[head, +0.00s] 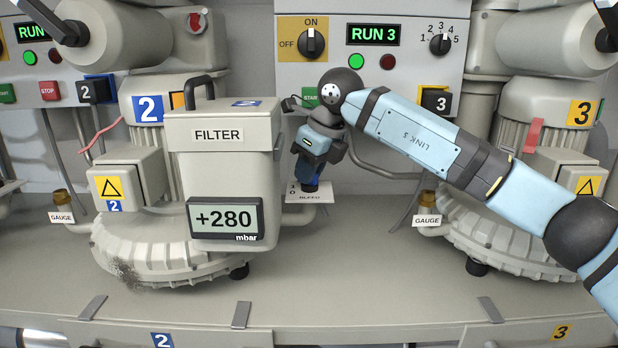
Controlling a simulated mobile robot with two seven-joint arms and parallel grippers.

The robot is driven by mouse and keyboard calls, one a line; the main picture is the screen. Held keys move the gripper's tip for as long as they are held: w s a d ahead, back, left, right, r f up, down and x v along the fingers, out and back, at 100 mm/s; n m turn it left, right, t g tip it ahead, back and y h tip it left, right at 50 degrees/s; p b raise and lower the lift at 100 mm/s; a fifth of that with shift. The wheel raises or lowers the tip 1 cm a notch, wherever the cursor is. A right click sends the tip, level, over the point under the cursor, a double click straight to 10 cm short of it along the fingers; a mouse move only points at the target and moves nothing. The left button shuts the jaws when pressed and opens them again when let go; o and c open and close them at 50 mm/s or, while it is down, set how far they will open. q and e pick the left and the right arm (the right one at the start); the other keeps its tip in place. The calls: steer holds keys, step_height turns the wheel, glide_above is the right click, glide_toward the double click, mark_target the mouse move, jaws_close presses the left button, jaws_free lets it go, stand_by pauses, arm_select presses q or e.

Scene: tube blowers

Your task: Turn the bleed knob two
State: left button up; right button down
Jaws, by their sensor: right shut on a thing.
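The bleed knob (311,187) is a small dark knob above a white plate marked BLEED (309,198), just right of the grey filter box (225,165) of blower 2. My right gripper (308,178) points down from above and is shut on the knob, whose upper part the fingers hide. The knob's pointer and exact setting cannot be made out. A display (225,219) on the filter box reads +280 mbar. My left gripper is not in view.
Blower 2 (160,250) stands left and blower 3 (510,235) right, partly behind my right arm. The control panel (300,70) behind shows RUN 3, an OFF/ON switch (312,43) and a selector dial (439,44). The shelf front (340,300) is clear.

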steer(key=shift+f+m+b, duration=0.25)
steer(key=shift+m+b, duration=0.15)
steer(key=shift+b, duration=0.05)
steer(key=m+b, duration=0.2)
steer(key=m+t+h+b, duration=0.1)
steer(key=m+b, duration=0.1)
steer(key=shift+m+t, duration=0.3)
steer(key=m+h+b, duration=0.1)
steer(key=m+b, duration=0.1)
steer(key=m, duration=0.1)
steer(key=shift+r+h+b, duration=0.15)
steer(key=shift+h+b, duration=0.15)
steer(key=shift+b, duration=0.1)
steer(key=shift+m+t+h+b, duration=0.3)
steer(key=shift+m+b, duration=0.2)
steer(key=shift+m, duration=0.5)
steer(key=shift+r+m, duration=0.1)
steer(key=shift+m, duration=0.2)
steer(key=c, duration=1.1)
jaws_free()
